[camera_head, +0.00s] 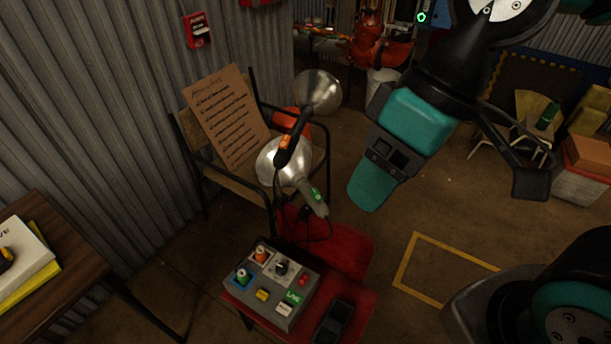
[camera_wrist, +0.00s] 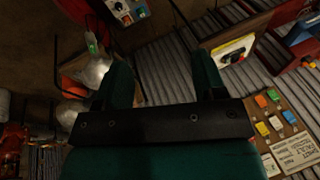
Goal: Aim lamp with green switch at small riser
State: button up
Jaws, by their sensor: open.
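The lamp with the green switch (camera_head: 316,195) has a grey handle and a silver shade (camera_head: 278,158). It is in mid-picture in the head view, above the red surface. In the wrist view its shade (camera_wrist: 97,72) is left of my gripper. A second lamp, with an orange switch and a black handle (camera_head: 294,138), has its silver shade (camera_head: 317,90) higher up. My gripper (camera_wrist: 163,78) is open and empty, its teal fingers apart; in the head view it is right of the lamps, not touching them. I cannot identify the small riser with certainty.
A grey control box (camera_head: 270,283) with knobs and buttons stands on a red surface (camera_head: 345,253). A chair (camera_head: 190,150) holds a handwritten cardboard sign (camera_head: 226,116). A wooden table (camera_head: 65,270) is at left. Bare floor with a yellow outline (camera_head: 408,262) lies right.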

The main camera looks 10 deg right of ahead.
jog(key=w+d+f+m+b, duration=0.15)
jog(key=w+f, duration=0.25)
jog(key=w, duration=0.4)
jog(key=w+d+f+m+b, duration=0.1)
jog(key=w+f+b, duration=0.1)
jog(key=w+f, duration=0.45)
jog(key=m+g+b, duration=0.1)
jog(key=m+b, duration=0.1)
jog(key=b, duration=0.1)
send_near(324, 206)
jog(key=shift+n+h, duration=0.25)
jog(key=shift+h, duration=0.15)
jog(key=x, duration=1)
jog(key=shift+a+f, duration=0.3)
jog(key=shift+a, duration=0.15)
